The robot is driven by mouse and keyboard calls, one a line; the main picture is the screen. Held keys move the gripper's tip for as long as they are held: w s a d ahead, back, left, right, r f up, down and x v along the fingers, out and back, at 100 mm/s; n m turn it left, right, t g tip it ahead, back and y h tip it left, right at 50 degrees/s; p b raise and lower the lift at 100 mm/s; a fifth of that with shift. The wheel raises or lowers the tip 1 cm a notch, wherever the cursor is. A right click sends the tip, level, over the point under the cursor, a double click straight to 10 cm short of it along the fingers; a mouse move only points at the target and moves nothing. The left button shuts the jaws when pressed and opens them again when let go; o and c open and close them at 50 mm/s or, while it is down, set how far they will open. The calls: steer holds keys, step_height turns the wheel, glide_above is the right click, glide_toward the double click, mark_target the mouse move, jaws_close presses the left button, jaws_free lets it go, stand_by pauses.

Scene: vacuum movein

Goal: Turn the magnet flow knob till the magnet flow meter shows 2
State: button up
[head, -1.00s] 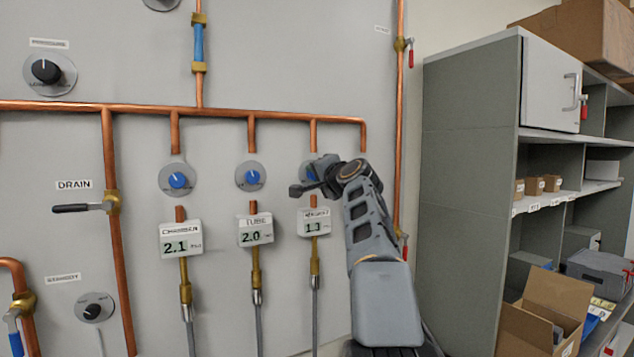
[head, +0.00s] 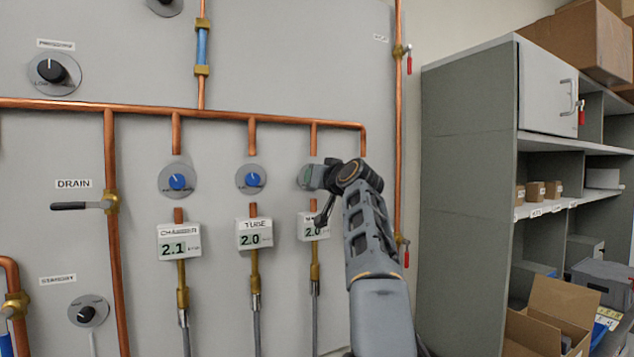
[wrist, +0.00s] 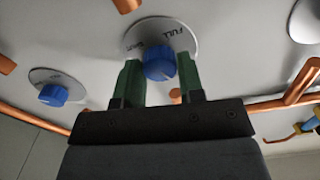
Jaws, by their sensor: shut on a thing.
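The magnet flow knob (wrist: 160,62) is blue and sits on a round grey plate with FULL and SHUT marks in the wrist view. My gripper (wrist: 160,75) is shut on it, one green finger on each side. In the head view my gripper (head: 318,178) is at the rightmost of three knobs in a row and hides that knob. The magnet flow meter (head: 309,229) is the white box below it.
To the left are the tube knob (head: 251,180) and chamber knob (head: 178,181). The tube meter (head: 254,235) shows 2.0 and the chamber meter (head: 179,243) shows 2.1. Copper pipes (head: 225,115) run along the panel. A grey shelf unit (head: 468,180) stands at the right.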

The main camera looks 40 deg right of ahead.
steer(key=n, duration=0.4)
steer(key=shift+f+b, duration=0.1)
steer(key=shift+b, duration=0.2)
steer(key=shift+n, duration=1.8)
steer(key=o, duration=0.9)
steer(key=shift+s+a+b, duration=0.35)
steer(key=shift+s+b, duration=0.75)
steer(key=shift+s, duration=1.2)
steer(key=shift+s+a+b, duration=0.3)
steer(key=shift+s+b, duration=0.8)
steer(key=shift+s, duration=1.15)
steer(key=shift+s+a+b, duration=0.35)
steer(key=shift+s+b, duration=0.75)
steer(key=shift+s, duration=1.2)
